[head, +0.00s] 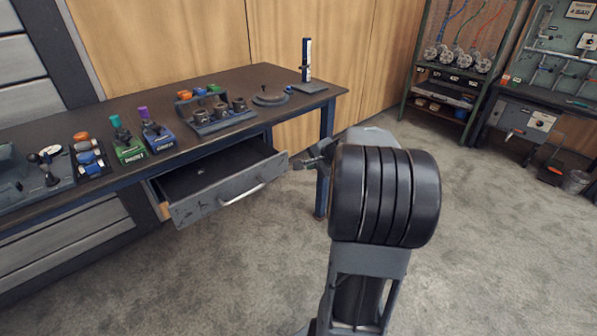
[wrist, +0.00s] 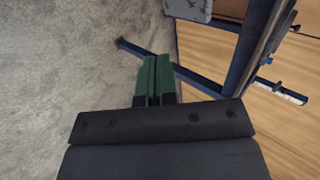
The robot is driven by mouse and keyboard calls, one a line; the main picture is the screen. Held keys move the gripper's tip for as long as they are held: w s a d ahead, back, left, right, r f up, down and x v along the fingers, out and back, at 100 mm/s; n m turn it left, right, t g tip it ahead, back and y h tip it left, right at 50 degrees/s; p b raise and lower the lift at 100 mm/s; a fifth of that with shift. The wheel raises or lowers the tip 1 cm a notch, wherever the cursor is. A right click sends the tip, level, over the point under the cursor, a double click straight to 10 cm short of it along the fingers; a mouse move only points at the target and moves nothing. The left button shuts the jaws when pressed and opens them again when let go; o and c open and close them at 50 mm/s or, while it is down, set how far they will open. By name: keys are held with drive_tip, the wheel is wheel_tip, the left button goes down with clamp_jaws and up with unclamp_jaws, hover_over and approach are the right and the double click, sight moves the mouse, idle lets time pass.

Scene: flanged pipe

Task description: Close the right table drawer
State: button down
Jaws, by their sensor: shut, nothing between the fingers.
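The right table drawer (head: 215,195) is pulled out from under the dark workbench (head: 75,120) in the head view. Its grey front has a light bar handle (head: 242,194), and the inside that shows looks empty. My gripper (head: 308,161) appears just right of the drawer front's right end, by the bench's front right leg; I cannot tell whether it touches the drawer. In the wrist view my gripper (wrist: 152,62) has its green fingers together with nothing between them. A grey worn panel, probably the drawer front (wrist: 188,9), shows at the top of that view.
The blue bench leg (head: 326,150) stands close to my gripper. Colored parts and fixtures, such as a blue block (head: 158,137), stand on the bench. A shelf rack (head: 450,75) is at the back right. The grey floor (head: 265,270) before the drawer is clear.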

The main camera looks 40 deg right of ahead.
sight(285, 166)
drive_tip(key=x, duration=0.3)
drive_tip(key=r+b+x, duration=0.1)
drive_tip(key=x, duration=0.3)
drive_tip(key=w+x, duration=0.1)
drive_tip(key=x, duration=0.3)
drive_tip(key=shift+w+b, duration=0.25)
drive_tip(key=shift+b, duration=0.15)
drive_tip(key=shift+w+a, duration=0.1)
drive_tip(key=shift+w, duration=0.5)
